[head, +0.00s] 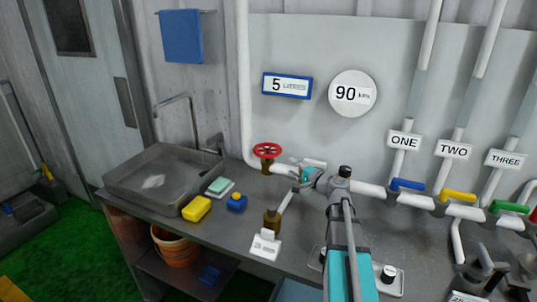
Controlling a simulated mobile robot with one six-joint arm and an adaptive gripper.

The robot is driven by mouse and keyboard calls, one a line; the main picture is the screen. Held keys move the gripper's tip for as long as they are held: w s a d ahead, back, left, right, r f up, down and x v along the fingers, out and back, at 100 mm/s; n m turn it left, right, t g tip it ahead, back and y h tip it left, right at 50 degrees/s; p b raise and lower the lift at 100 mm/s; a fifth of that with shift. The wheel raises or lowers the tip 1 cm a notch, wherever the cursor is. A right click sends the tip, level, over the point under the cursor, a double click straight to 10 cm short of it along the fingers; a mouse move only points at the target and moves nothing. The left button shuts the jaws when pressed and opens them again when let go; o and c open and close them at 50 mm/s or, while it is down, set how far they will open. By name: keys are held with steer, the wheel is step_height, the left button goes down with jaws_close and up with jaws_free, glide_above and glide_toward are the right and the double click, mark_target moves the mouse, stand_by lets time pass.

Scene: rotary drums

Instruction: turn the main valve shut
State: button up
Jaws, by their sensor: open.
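The red valve wheel (266,150) sits on a brass body where the white pipe bends on the back wall, right of the sink. It is the only round handwheel I can make out, and no name label shows beside it. My gripper (298,172) is just right of the wheel and a little lower, at the end of my arm, and points left. It is open, appears empty and looks apart from the wheel. The fingertips are small, and I cannot tell their exact gap to the wheel.
Blue (408,185), yellow (457,196) and green (509,207) lever handles line the pipe under signs ONE, TWO and THREE. A brass tap (271,221) stands near a white label. A sink (163,178), yellow sponge (197,208) and blue bottle (237,203) occupy the counter's left.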

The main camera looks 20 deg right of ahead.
mark_target(267, 151)
steer(key=shift+w, duration=0.1)
steer(key=x, duration=1.3)
steer(key=shift+w, duration=0.2)
jaws_close()
